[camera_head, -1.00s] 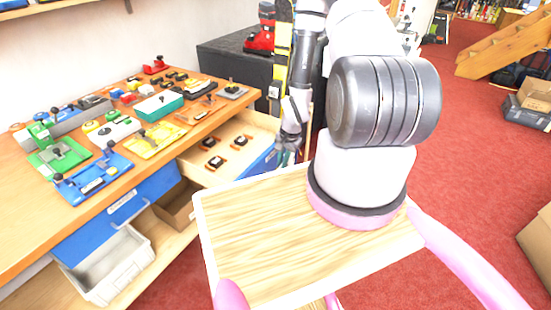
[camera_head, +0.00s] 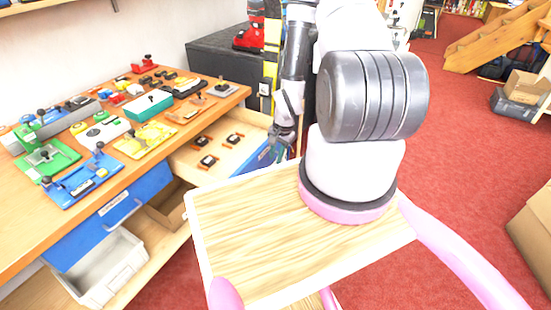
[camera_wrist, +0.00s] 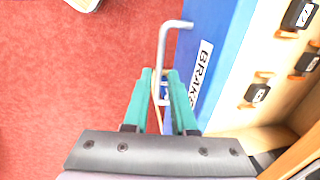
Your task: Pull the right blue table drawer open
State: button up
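The right blue drawer (camera_head: 262,160) stands well out from the table, its wooden inside showing. The wrist view shows its blue front (camera_wrist: 215,50) with a white label reading "BRAKE". A grey bar handle (camera_wrist: 161,50) sticks out from that front. My gripper (camera_wrist: 160,74) has teal fingers on either side of this bar, near one end of it. The fingers are close together, but whether they press on the bar is unclear. In the head view my gripper (camera_head: 283,150) is small at the drawer's front, and the handle there is mostly hidden.
Several small black-topped parts (camera_head: 207,161) lie in the drawer. The left blue drawer (camera_head: 110,217) is shut, above a grey bin (camera_head: 105,268). Colourful fixtures cover the tabletop (camera_head: 25,222). Red carpet (camera_head: 465,150) is clear to the right; a cardboard box (camera_head: 532,225) stands at the right edge.

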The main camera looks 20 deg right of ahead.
notch_tip(320, 180, up, 9)
jog(key=s+d, duration=0.1)
jog(key=shift+s, duration=0.2)
jog(key=shift+r, duration=0.15)
dwell(0.3)
notch_tip(320, 180, up, 27)
jog(key=w+a+n+t+h, duration=0.1)
jog(key=w+a+n+t, duration=0.1)
jog(key=w+n, duration=0.1)
jog(key=s+a+r+n+t, duration=0.1)
jog(key=s+a+r, duration=0.1)
jog(key=s+r, duration=0.5)
jog(key=s+a+r+n+t+y, duration=0.1)
jog(key=s+a+r+n+t, duration=0.1)
jog(key=s+r, duration=0.5)
notch_tip(320, 180, up, 5)
jog(key=shift+s+a+r+y, duration=0.15)
jog(key=shift+s+a+y, duration=0.15)
jog(key=shift+a, duration=0.55)
